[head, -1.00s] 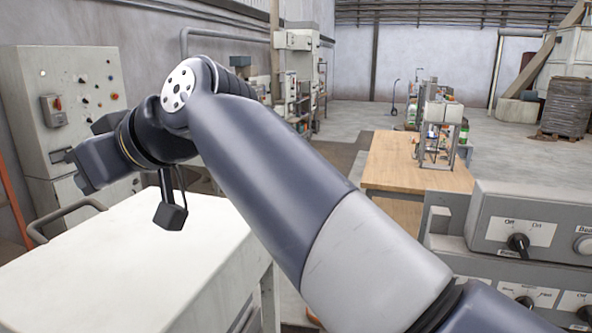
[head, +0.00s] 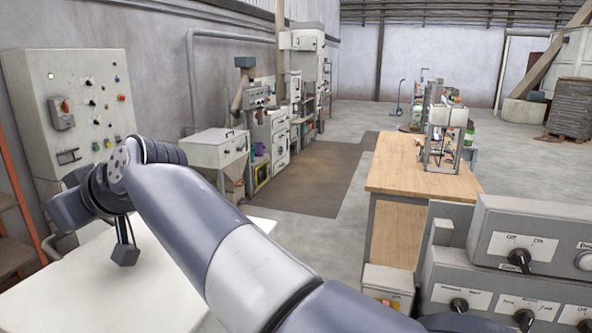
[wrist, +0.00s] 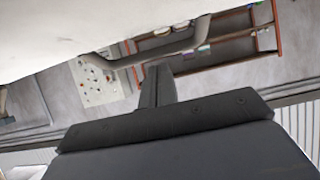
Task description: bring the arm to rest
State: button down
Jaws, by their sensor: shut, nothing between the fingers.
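My dark grey-blue arm (head: 190,215) reaches from the lower right of the head view to the left, bent at a joint, with its wrist end over the white-topped cart (head: 150,280). In the wrist view my gripper (wrist: 158,72) is shut, its dark fingers together with nothing between them.
A control cabinet (head: 75,95) stands behind the wrist, and an orange-framed shelf (head: 15,200) is at the far left. A wooden workbench (head: 400,175) and grey switch boxes (head: 530,235) are on the right. The floor between cart and bench is open.

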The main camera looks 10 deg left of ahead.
jog(key=shift+d+r, duration=0.1)
jog(key=shift+d, duration=0.05)
jog(key=b+v, duration=0.3)
jog(key=v, duration=0.8)
jog(key=s+p+x, duration=0.1)
jog(key=p+x, duration=0.2)
jog(key=x, duration=0.8)
jog(key=d+r+y+b, duration=0.2)
jog(key=d+r+y, duration=0.2)
jog(key=r, duration=0.3)
jog(key=d+r+y+b, duration=0.2)
jog(key=d+r+y, duration=0.15)
jog(key=r, duration=0.45)
jog(key=d+r+y, duration=0.3)
jog(key=d+r, duration=0.4)
jog(key=d, duration=0.6)
jog(key=shift+s+d+r+t, duration=0.2)
jog(key=shift+s+d+t, duration=0.15)
jog(key=shift+d+t, duration=0.05)
